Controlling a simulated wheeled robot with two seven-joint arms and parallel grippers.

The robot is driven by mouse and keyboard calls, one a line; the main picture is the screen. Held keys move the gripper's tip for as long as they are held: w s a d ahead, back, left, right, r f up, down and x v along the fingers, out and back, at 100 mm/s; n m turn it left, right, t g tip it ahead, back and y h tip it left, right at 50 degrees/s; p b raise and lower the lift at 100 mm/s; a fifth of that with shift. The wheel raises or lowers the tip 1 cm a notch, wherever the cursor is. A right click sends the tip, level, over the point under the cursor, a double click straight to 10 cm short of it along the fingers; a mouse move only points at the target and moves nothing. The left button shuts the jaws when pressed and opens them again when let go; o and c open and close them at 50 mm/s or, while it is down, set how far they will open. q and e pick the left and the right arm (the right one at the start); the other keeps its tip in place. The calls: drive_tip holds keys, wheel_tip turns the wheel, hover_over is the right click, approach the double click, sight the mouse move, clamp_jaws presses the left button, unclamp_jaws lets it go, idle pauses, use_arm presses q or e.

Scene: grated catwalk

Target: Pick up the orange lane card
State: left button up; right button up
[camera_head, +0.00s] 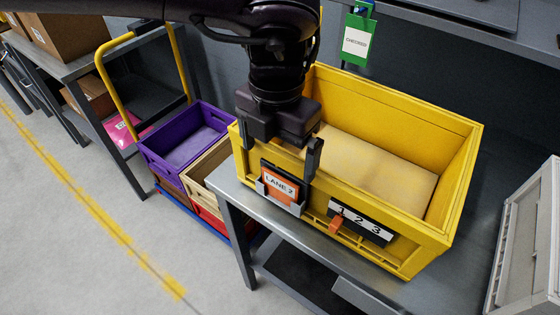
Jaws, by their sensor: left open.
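The orange lane card (279,184), reading "LANE 2", sits upright in a grey holder (294,208) on the front of the yellow crate (465,165). A dark panel shows just behind and above the card. My left gripper (281,158) comes down from above over the crate's front rim. It is open, with its fingers just above the card and one finger near the card's upper right. I cannot tell whether a finger touches the card or holder. My right gripper is not in view.
The crate, with a cardboard box (375,170) inside, stands on a grey metal table (335,262). A "1 2 3" strip (362,222) with an orange slider is right of the holder. A purple bin (185,140) stands left. A green "CHECKED" tag (356,40) hangs behind.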

sight(280, 176)
use_arm(q)
drive_tip(key=shift+w+f, duration=0.1)
drive_tip(key=shift+f, duration=0.15)
drive_tip(key=f, duration=0.6)
drive_tip(key=shift+d+p, duration=0.2)
drive_tip(key=shift+p, duration=0.15)
drive_tip(key=shift+f, duration=0.4)
drive_tip(key=c, duration=1.1)
drive_tip(key=shift+o, duration=0.2)
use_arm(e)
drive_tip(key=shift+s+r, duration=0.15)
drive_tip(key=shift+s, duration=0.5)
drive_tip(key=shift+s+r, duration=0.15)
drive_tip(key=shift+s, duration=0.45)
use_arm(q)
drive_tip(key=shift+r, duration=0.15)
